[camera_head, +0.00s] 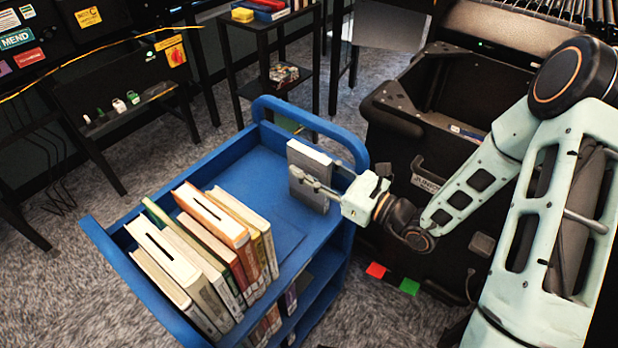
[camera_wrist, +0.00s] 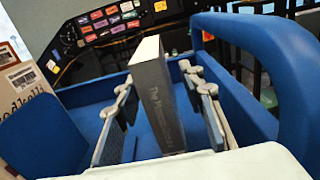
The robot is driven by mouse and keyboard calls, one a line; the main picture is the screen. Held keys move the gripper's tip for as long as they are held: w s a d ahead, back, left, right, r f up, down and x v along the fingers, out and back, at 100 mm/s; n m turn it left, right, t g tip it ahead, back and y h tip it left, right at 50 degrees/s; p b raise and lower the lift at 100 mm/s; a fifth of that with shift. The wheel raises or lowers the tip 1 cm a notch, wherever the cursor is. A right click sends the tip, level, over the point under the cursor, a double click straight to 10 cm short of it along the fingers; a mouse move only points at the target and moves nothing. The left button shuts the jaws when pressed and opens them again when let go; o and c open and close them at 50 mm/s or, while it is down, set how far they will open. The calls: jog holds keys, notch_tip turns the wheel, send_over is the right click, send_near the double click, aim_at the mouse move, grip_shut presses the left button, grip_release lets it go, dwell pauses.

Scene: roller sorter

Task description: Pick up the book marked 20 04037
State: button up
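A grey book (camera_head: 312,158) stands upright by itself at the far right end of the blue cart's top tray (camera_head: 262,180). It also shows in the wrist view (camera_wrist: 165,105), with partly readable lettering on its dark spine. I cannot read the mark 20 04037 on any book. My gripper (camera_head: 304,180) reaches in from the right at the grey book. In the wrist view my gripper (camera_wrist: 157,80) has one finger on each side of the book, with visible gaps, so it looks open around it. One finger is hidden behind the book in the head view.
A row of several books (camera_head: 215,250) leans in the tray's near left part; bare tray lies between. The cart's raised blue handle (camera_head: 305,115) is close to my gripper. A black bin (camera_head: 410,130) stands to the right. Dark tables stand behind.

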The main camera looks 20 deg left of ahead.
aim_at(300, 160)
jog(key=shift+x, duration=1.55)
jog(key=shift+c, duration=0.6)
grip_shut()
jog(key=shift+r, duration=0.1)
